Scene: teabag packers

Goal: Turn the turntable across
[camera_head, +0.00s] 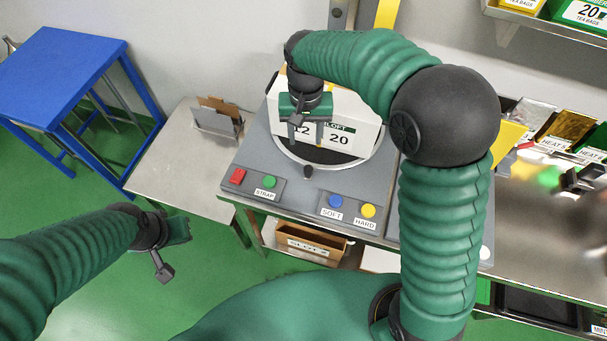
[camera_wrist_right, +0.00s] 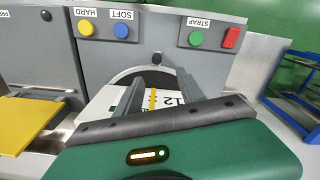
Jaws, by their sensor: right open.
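The turntable (camera_head: 345,169) is a round plate with a pale ring and dark centre, set in a grey machine top. A black knob (camera_head: 308,172) stands at its near edge; the knob also shows in the right wrist view (camera_wrist_right: 157,59). A white carton (camera_head: 358,135) printed with 12 and LOFT 20 stands on the turntable. My right gripper (camera_head: 306,138) is open, pointing down in front of the carton's near face. In the right wrist view its fingers (camera_wrist_right: 160,92) are spread before the carton; contact cannot be told. My left gripper (camera_head: 172,245) is low at the left, away from the machine.
Red (camera_head: 238,176), green (camera_head: 269,181), blue (camera_head: 335,201) and yellow (camera_head: 368,210) buttons line the machine's front edge. A blue table (camera_head: 65,65) is farther left. Shelves and packets crowd the right.

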